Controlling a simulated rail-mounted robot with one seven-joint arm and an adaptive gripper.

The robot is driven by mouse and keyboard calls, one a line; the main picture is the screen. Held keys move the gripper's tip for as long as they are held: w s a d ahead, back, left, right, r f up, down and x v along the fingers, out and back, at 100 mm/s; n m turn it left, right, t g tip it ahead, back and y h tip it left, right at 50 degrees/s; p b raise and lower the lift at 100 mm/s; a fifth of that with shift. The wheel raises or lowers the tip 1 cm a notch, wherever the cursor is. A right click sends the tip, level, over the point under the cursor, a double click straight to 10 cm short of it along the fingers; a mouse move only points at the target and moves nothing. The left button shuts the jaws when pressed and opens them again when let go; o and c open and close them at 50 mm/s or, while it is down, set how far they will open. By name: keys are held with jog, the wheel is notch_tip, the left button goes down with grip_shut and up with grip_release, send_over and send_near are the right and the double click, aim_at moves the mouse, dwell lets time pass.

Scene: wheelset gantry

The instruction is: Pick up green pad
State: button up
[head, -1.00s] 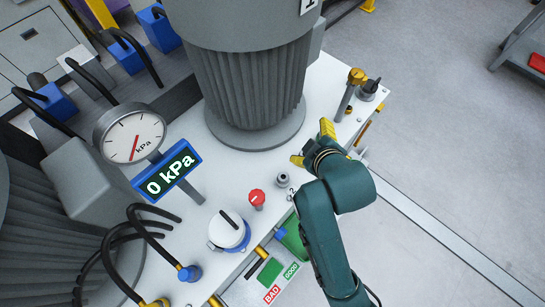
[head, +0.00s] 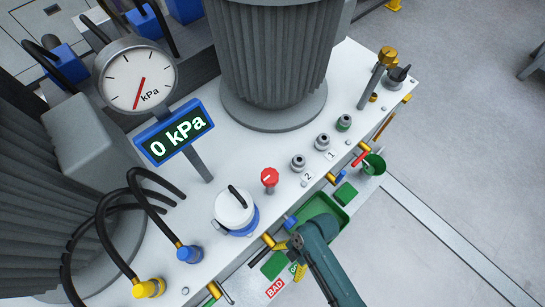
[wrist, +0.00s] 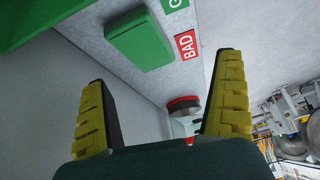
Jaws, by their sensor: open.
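A green pad (head: 273,264) lies on the low grey surface in front of the white bench, beside the BAD label, in the head view. In the wrist view this flat green block (wrist: 138,38) lies ahead, above the left finger.
The red BAD label (head: 275,288) lies beside the pad; a green label is partly hidden. A green tray (head: 322,208) and a green cup (head: 373,165) are to the right. Yellow-ended rods (head: 269,240) stick out from the bench edge (head: 225,268) nearby.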

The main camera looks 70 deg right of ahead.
aim_at(276, 264)
jog(key=shift+w+f+n, duration=0.3)
jog(key=shift+w+n, duration=0.25)
jog(key=shift+n, duration=0.05)
jog(key=shift+w+d+f, duration=0.1)
jog(key=shift+w+f, duration=0.1)
jog(key=shift+f, duration=0.1)
jog(key=b+x, duration=0.1)
jog(key=x, duration=0.1)
jog(key=b+x, duration=0.1)
jog(key=x, duration=0.1)
jog(key=d+b+x, duration=0.1)
jog(key=b+x, duration=0.1)
jog(key=shift+f, duration=0.3)
jog(key=shift+a+f, duration=0.15)
jog(key=c, duration=1.1)
